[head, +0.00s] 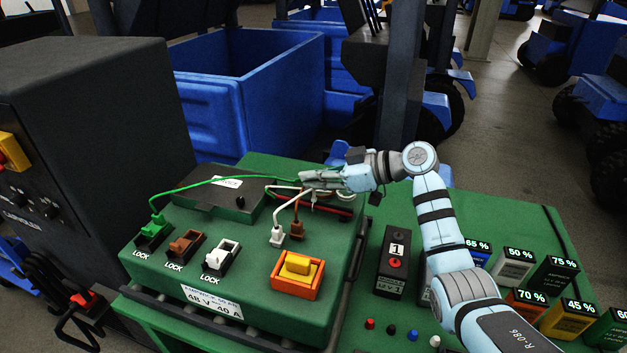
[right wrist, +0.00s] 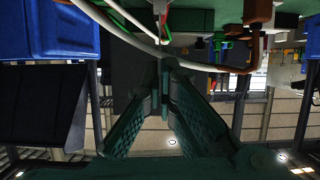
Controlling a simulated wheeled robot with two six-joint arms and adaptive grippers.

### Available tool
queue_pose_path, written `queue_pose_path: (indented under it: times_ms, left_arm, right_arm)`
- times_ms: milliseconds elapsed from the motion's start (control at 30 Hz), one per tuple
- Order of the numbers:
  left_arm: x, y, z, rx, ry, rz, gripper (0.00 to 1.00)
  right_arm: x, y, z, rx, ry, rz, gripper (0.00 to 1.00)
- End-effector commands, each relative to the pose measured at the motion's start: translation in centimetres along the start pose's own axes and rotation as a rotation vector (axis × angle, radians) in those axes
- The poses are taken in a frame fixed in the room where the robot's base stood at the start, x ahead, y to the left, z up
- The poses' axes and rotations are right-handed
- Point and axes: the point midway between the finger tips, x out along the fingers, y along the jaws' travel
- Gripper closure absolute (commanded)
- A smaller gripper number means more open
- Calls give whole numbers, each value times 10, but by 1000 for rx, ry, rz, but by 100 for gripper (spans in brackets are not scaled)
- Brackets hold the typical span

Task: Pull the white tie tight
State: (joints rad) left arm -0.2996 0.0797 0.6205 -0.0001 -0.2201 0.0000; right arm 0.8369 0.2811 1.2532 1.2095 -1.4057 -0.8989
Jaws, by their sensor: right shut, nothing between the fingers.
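My right gripper (head: 308,181) is shut and empty, at the back edge of the green charger box. It is beside the bundle where the green cable (head: 215,179), white cable (head: 283,215) and brown cable (head: 297,212) come together. A small white loop, which looks like the white tie (head: 314,202), shows just under the fingers; its tail cannot be made out. In the right wrist view the shut fingertips (right wrist: 166,68) lie just below a white cable (right wrist: 130,38). The tie cannot be told clearly from the cables there. My left gripper is not in view.
The green box has green, brown and white LOCK sockets (head: 222,256) and an orange-framed yellow switch (head: 297,276). A numbered black unit (head: 395,262) and several labelled battery blocks (head: 514,266) stand to the right. A dark cabinet (head: 85,150) stands left, blue bins (head: 250,95) behind.

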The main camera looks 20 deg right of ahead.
Motion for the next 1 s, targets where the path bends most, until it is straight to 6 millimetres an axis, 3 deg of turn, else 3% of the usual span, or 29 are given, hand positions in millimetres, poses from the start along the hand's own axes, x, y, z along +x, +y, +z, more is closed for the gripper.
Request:
queue_pose_path:
  times_ms: [100, 267, 600, 767, 1000]
  left_arm:
    - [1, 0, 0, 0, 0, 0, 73]
    - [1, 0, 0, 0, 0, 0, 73]
    - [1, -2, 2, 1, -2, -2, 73]
    - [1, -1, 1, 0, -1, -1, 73]
    - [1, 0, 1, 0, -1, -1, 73]
  right_arm:
    - [0, 0, 1, 0, 0, 0, 100]
    - [0, 0, 1, 0, 0, 0, 78]
    - [-4, 0, 2, -1, -1, 1, 78]
    - [-36, 1, 2, -3, -3, 4, 78]
    - [-100, 1, 2, -1, -4, 2, 78]
